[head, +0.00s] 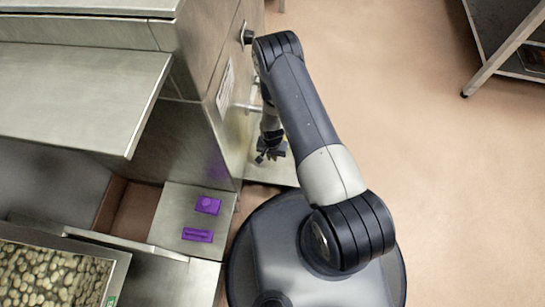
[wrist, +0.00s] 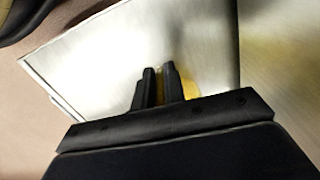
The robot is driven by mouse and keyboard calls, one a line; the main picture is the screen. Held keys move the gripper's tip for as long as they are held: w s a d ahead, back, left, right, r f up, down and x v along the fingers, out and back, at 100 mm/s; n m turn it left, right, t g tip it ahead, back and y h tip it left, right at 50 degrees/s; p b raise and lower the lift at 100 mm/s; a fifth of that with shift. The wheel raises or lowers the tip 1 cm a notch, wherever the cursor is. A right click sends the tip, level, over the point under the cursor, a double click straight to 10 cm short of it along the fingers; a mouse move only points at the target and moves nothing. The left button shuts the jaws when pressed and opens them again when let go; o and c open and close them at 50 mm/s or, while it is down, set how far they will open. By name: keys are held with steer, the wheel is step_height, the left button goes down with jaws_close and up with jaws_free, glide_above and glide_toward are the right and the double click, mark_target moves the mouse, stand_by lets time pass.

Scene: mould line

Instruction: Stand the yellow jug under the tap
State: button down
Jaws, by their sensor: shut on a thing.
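The yellow jug (wrist: 189,88) shows in the wrist view as a small yellow patch beside and behind my gripper's fingers (wrist: 160,76). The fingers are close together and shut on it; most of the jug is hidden. In the head view my gripper (head: 264,156) is low beside the steel machine, over a pale metal shelf (head: 272,173). Only a sliver of yellow (head: 286,138) shows there behind my wrist. A metal pipe, perhaps the tap (head: 243,107), sticks out of the machine's side above and left of the gripper; my arm partly hides it. I cannot tell whether the jug touches the shelf.
The steel machine (head: 190,60) stands close on the left, with a dark knob (head: 247,37) high on its side. Purple pieces (head: 208,205) lie on a metal surface at lower left, near a tray of round pale pieces (head: 50,275). Open floor (head: 440,190) lies right.

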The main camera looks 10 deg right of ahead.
steer(key=shift+f, duration=0.35)
steer(key=shift+f, duration=0.15)
steer(key=c, duration=1.5)
jaws_free()
step_height(320, 180, up, 12)
steer(key=p, duration=0.3)
steer(key=shift+w+r+p, duration=0.1)
steer(key=shift+r+p, duration=0.15)
steer(key=shift+p, duration=0.1)
